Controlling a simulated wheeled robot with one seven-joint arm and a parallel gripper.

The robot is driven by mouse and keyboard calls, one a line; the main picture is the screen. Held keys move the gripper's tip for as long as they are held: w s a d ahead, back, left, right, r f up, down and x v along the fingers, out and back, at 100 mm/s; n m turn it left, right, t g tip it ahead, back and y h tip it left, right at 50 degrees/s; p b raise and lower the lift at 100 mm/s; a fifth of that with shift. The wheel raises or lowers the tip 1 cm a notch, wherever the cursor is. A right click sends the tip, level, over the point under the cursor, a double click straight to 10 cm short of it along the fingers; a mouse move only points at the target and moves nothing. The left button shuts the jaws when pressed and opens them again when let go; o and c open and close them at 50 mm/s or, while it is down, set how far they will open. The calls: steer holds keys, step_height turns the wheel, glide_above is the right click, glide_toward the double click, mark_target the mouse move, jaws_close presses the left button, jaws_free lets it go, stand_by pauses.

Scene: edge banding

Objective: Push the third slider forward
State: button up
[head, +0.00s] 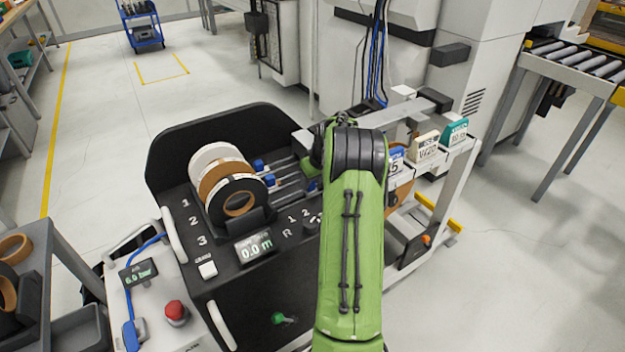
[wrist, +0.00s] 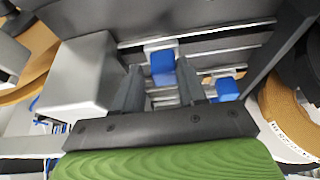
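Three parallel metal rails (head: 287,172) on the black machine carry small sliders with blue blocks. Two blue blocks (head: 258,165) (head: 270,181) sit at the left ends of their rails, by the rolls. Another blue block (head: 312,186) shows farther right, close to my green arm. I cannot tell for sure which is the third slider. In the wrist view my gripper (wrist: 160,75) is open, its two dark fingers apart. One blue block (wrist: 163,66) shows between the fingertips; contact is unclear. A second blue block (wrist: 227,89) is right of the fingers. My arm hides the gripper in the head view.
White, brown and black rolls (head: 239,204) stand left of the rails beside the numbers 1 to 3. A black raised rim (head: 205,133) borders the machine. A grey block (wrist: 88,75) is close left of the fingers. A brown roll (wrist: 285,115) is at right.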

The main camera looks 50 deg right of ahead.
steer(key=p+v, duration=0.3)
steer(key=v, duration=1.2)
steer(key=shift+s+r+p, duration=0.2)
steer(key=shift+r+p, duration=0.15)
steer(key=shift+p, duration=0.05)
steer(key=shift+a, duration=0.15)
